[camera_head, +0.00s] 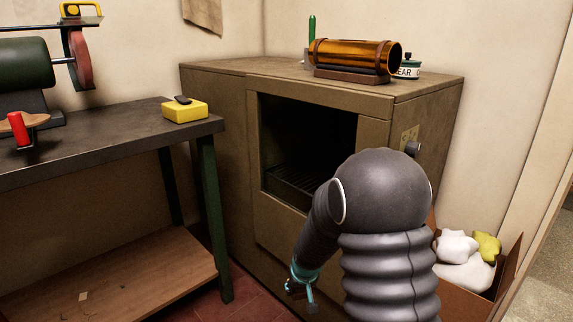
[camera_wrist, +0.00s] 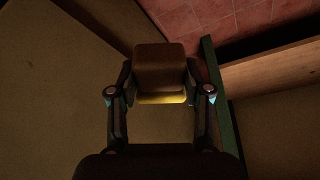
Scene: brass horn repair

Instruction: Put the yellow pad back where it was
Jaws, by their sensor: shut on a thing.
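My gripper (camera_wrist: 158,78) is shut on a small block-like pad (camera_wrist: 160,58) in the wrist view. The pad has a brown face and a yellow strip along its near edge, with one finger on each side. In the head view my gripper (camera_head: 301,288) hangs low in front of the cabinet, beside the bench; the pad is too small and dark to make out there. A separate yellow block (camera_head: 186,112) with a small dark piece on top sits at the bench's right end.
The dark bench (camera_head: 95,140) has a green leg (camera_head: 213,220) and a wooden lower shelf (camera_head: 130,275). An open-fronted cabinet (camera_head: 222,130) carries a copper-coloured cylinder (camera_head: 345,54) and a labelled jar (camera_head: 407,66). A box with cloths (camera_head: 465,260) stands at right.

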